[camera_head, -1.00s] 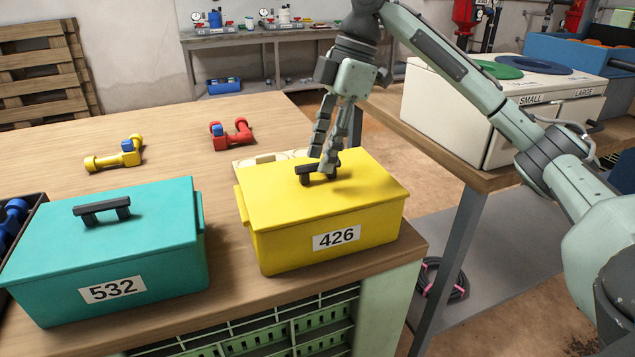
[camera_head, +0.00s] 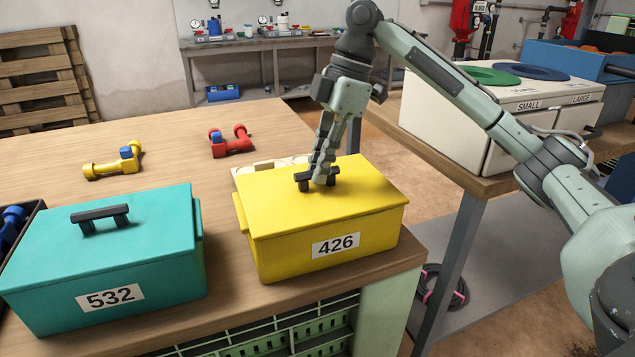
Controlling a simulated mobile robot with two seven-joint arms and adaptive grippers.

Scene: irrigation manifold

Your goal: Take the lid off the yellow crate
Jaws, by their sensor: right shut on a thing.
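The yellow crate (camera_head: 290,249) with label 426 stands at the front right of the wooden table. Its yellow lid (camera_head: 275,209) lies on top of it. My right gripper (camera_head: 320,178) points down from above and is shut on the black lid handle (camera_head: 304,182), which its fingers partly hide. The lid sits flat on the crate, with no gap that I can see. My left gripper is not in view.
A teal crate (camera_head: 150,265) with label 532 and its own black handle stands to the left. Yellow (camera_head: 113,162) and red (camera_head: 231,142) pipe fittings lie behind. A pale tray (camera_head: 262,165) sits just behind the yellow crate. A white bin unit (camera_head: 450,117) stands at right.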

